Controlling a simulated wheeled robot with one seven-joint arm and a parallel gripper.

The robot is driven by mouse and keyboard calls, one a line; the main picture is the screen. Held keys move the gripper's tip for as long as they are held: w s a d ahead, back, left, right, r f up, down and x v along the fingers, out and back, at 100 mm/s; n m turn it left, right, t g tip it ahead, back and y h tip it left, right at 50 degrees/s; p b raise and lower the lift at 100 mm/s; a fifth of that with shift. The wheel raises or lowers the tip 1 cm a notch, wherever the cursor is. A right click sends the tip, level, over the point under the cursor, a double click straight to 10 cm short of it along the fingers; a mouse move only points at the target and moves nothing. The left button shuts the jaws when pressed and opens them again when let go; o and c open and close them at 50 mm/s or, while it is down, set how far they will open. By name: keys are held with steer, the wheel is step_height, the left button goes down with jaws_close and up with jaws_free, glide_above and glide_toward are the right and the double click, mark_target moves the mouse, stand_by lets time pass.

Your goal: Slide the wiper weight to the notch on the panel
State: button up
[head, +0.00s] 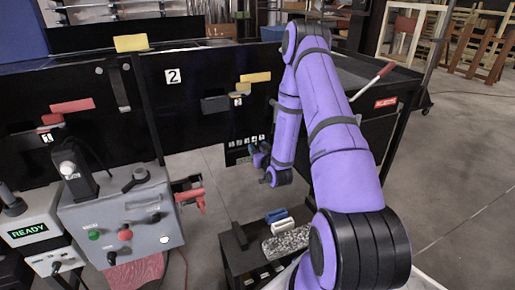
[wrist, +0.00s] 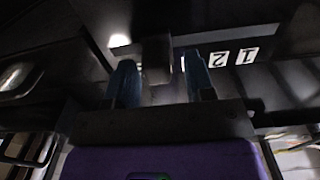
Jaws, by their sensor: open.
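My gripper (head: 262,158) reaches down beside the dark panel with a row of small white number labels (head: 246,141) in the head view. In the wrist view my gripper (wrist: 162,70) shows two blue fingers, spread apart. A grey block (wrist: 157,58), seemingly the wiper weight, shows in the gap between them; whether a finger touches it I cannot tell. I cannot make out the notch. My gripper hides the weight in the head view.
A grey control box (head: 120,218) with buttons and a red clamp-like part (head: 190,195) stand to the left. A low dark cart (head: 240,262) with blue and white blocks (head: 277,218) is below. A black machine with a red-handled lever (head: 372,82) is behind my arm.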

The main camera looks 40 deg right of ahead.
steer(key=v, duration=1)
steer(key=w+a+r+n+g+y, duration=0.25)
steer(key=w+r, duration=0.35)
steer(key=r, duration=0.4)
steer(key=s+a+r+g, duration=0.1)
steer(key=a+r+g, duration=0.1)
steer(key=a+r, duration=0.3)
steer(key=s+a+r+g, duration=0.1)
steer(key=a+r+g, duration=0.1)
steer(key=r, duration=0.5)
steer(key=s+a+r+g, duration=0.2)
steer(key=s+a+r, duration=0.2)
steer(key=s, duration=0.5)
steer(key=s+a+r+g+y, duration=0.1)
steer(key=s+a+r, duration=0.3)
steer(key=s, duration=0.5)
steer(key=s+a+r+g+y, duration=0.1)
steer(key=s+a+r, duration=0.3)
steer(key=s, duration=0.5)
step_height(320, 180, up, 2)
steer(key=shift+s+a+r+n+g, duration=0.25)
steer(key=shift+a+n+g, duration=0.1)
steer(key=shift+g, duration=0.5)
steer(key=shift+o, duration=0.2)
steer(key=shift+w+y, duration=0.1)
steer(key=shift+y, duration=0.15)
